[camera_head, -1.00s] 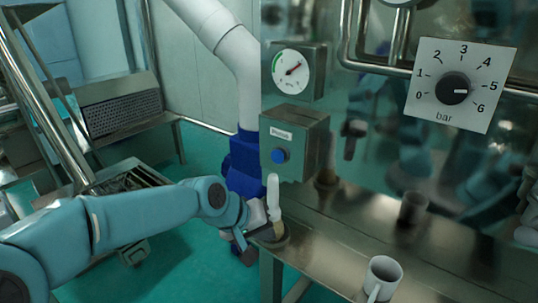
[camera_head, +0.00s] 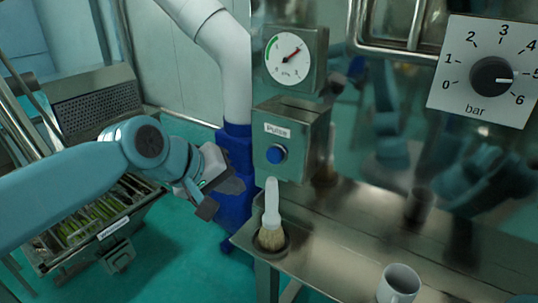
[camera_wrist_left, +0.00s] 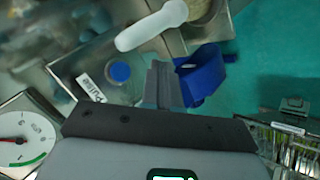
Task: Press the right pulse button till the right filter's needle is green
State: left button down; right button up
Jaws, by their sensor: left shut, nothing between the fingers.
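The grey box labelled Pulse (camera_head: 312,125) carries a round blue button (camera_head: 276,154) on its front. The button also shows in the left wrist view (camera_wrist_left: 120,72). Above the box is a round gauge (camera_head: 286,58) with a green arc on its left side. Its red needle points to the upper right, outside the green arc. My left gripper (camera_head: 207,208) is to the left of the box and a little lower, apart from the button. Its fingers are shut and empty, as the left wrist view (camera_wrist_left: 160,84) shows. My right gripper is not in view.
A white-handled brush (camera_head: 272,205) stands upright on the metal ledge (camera_head: 330,262), below the button. A white mug (camera_head: 398,284) stands at the ledge's front right. A bar dial (camera_head: 490,78) is at the right. A blue fitting on a white pipe (camera_head: 232,75) is behind my gripper.

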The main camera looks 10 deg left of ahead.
aim_at(274, 156)
pick_arm(q)
jog(key=w+d+p, duration=0.3)
jog(key=w+p, duration=0.1)
jog(key=w, duration=0.4)
jog(key=shift+w+p, duration=0.25)
jog(key=shift+p, duration=0.05)
jog(key=shift+w+d+f, duration=0.1)
dwell(0.5)
dwell(0.4)
dwell(1.1)
jog(key=shift+w+d+p, duration=0.15)
jog(key=shift+w+p, duration=0.15)
jog(key=shift+w, duration=0.05)
